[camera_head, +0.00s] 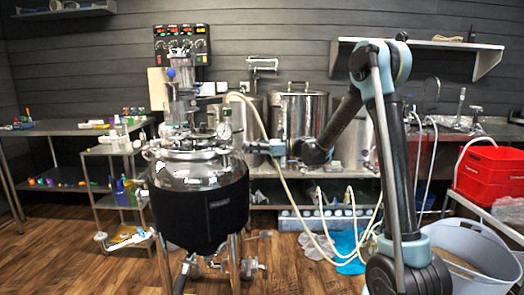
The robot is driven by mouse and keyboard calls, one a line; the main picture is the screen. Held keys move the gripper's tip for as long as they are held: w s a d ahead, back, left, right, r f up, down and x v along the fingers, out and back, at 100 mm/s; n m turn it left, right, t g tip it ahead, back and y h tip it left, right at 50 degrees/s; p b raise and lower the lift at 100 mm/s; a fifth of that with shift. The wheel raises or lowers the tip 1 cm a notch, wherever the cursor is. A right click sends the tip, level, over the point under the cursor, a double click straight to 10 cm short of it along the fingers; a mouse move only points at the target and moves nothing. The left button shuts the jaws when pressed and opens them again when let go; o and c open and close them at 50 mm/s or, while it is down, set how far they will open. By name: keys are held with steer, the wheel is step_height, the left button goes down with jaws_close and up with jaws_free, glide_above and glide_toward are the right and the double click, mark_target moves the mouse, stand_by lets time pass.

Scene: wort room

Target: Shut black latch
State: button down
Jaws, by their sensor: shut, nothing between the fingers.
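The steel kettle (197,168) with a black jacket (205,213) stands on metal legs at the centre left, its domed lid crowded with fittings. My gripper (246,147) is beside the right side of the kettle's lid, pointing left, with its fingers shut and nothing held. It is small and dark here, and I cannot tell whether it touches the rim. I cannot pick out the black latch among the dark fittings; it is too small or hidden by the gripper.
A pressure gauge (224,131) stands up from the lid close to my gripper. A pale hose (264,127) passes near my wrist. A steel pot (303,116) stands behind. A red crate (487,178) and grey tub (470,248) are at right.

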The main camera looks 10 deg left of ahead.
steer(key=shift+s+a+r, duration=0.1)
steer(key=shift+a+r, duration=0.1)
steer(key=shift+r, duration=0.8)
steer(key=shift+a+r, duration=0.2)
steer(key=shift+r, duration=0.75)
steer(key=shift+s+a+r+h, duration=0.15)
steer(key=shift+h, duration=0.15)
